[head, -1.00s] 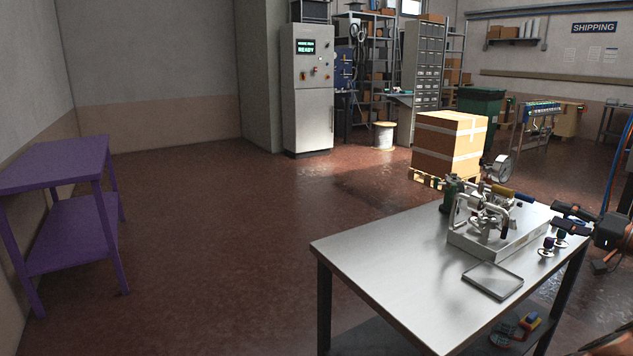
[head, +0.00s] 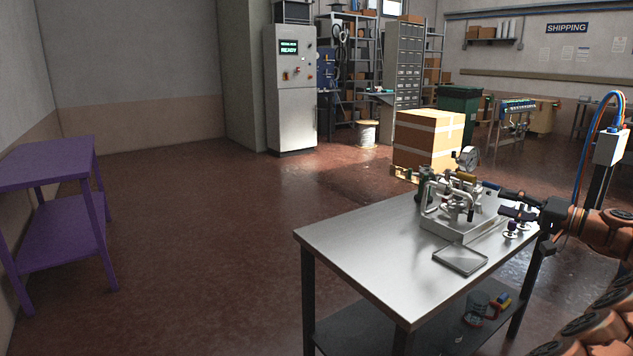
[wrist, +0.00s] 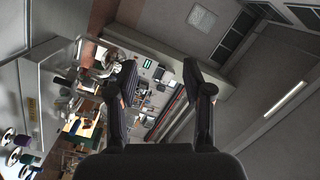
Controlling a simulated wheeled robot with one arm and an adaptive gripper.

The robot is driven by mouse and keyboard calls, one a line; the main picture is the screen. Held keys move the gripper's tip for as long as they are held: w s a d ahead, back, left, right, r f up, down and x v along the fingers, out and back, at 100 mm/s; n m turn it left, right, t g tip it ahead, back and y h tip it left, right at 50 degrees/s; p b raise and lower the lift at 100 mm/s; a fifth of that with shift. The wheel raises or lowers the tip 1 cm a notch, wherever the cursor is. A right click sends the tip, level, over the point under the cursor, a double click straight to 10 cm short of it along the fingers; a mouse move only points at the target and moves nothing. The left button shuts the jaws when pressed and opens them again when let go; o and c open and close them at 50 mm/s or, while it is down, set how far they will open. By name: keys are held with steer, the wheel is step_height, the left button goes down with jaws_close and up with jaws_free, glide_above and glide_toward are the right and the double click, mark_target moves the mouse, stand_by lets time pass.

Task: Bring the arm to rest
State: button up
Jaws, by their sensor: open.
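My gripper (head: 508,203) is at the right in the head view, at the right end of the steel table (head: 350,245). It points left toward the metal filler machine (head: 455,215) on that table. In the wrist view my gripper (wrist: 160,85) is open, with its two dark fingers apart and nothing between them. The machine shows at the left of the wrist view (wrist: 75,85), clear of the fingers. My orange arm comes in from the lower right of the head view.
A shallow metal tray (head: 460,259) lies on the table. Small knobbed pieces (head: 511,230) stand near my gripper. A purple shelf table (head: 58,235) stands at the left. A taped carton (head: 428,140) is behind the table. The floor between the tables is clear.

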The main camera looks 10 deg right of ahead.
steer(key=a+r+n+g+y, duration=0.25)
steer(key=a+g, duration=0.35)
steer(key=a, duration=1.8)
steer(key=s+a+f+n+g+h, duration=0.15)
steer(key=s+a+f+g, duration=0.25)
steer(key=s+a, duration=0.55)
steer(key=s+a+f+n+g+h, duration=0.15)
steer(key=s+a+f+g, duration=0.35)
steer(key=a, duration=0.7)
steer(key=s+f+h, duration=0.3)
steer(key=s+f, duration=0.2)
steer(key=s, duration=0.6)
steer(key=s+d+f+g+h, duration=0.1)
steer(key=s+d+f+h, duration=0.3)
steer(key=s, duration=0.5)
steer(key=s+d+f+g+h, duration=0.1)
steer(key=s+d+f+h, duration=0.2)
steer(key=s+d+f, duration=0.4)
step_height(320, 180, up, 21)
steer(key=s+a+p, duration=0.1)
steer(key=a+p, duration=0.1)
steer(key=p, duration=1.6)
steer(key=shift+s+r+t+p, duration=0.15)
steer(key=shift+t+p, duration=0.25)
